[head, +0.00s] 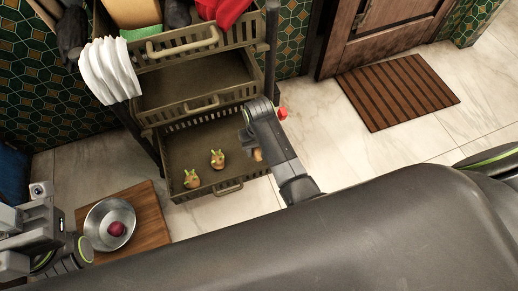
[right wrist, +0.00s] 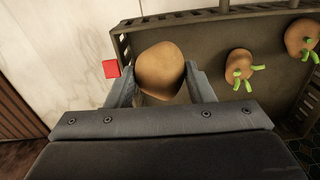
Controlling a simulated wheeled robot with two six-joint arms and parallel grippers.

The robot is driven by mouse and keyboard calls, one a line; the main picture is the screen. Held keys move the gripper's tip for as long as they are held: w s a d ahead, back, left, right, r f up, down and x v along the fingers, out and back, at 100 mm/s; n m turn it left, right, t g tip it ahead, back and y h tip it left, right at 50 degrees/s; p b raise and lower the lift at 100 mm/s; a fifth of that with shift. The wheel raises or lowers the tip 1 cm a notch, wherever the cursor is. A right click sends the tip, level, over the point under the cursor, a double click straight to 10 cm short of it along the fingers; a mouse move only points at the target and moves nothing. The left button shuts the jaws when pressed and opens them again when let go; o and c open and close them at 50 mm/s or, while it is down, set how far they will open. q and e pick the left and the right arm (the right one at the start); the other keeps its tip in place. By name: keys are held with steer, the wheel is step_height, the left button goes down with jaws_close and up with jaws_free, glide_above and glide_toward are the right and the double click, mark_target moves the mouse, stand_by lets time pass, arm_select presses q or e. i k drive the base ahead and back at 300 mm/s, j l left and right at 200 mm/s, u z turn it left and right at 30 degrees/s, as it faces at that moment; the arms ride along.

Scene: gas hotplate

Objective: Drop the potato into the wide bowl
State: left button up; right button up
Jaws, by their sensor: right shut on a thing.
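My right gripper (head: 252,146) reaches down into the lowest basket of the rack. It is shut on a plain brown potato (right wrist: 160,70), which sits between its fingers in the right wrist view. A sliver of this potato (head: 258,155) shows beside the gripper in the head view. The wide metal bowl (head: 96,216) stands on a wooden board at the lower left, with a dark red round thing (head: 116,229) in it. My left gripper (head: 45,235) is at the left edge beside the bowl; its fingers do not show clearly.
Two sprouted potatoes (head: 217,159) (head: 192,178) lie in the lowest basket (head: 175,140). The middle basket (head: 190,85) above looks empty. White plates (head: 108,70) hang at the rack's left. A small red thing (head: 283,113) is beside the rack. Bare floor lies between basket and board (head: 155,220).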

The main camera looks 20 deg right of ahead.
mark_target(126, 218)
steer(key=j+u, duration=0.1)
steer(key=u, duration=0.8)
steer(key=i+j+u, duration=0.1)
steer(key=u, duration=0.8)
steer(key=i+j, duration=0.05)
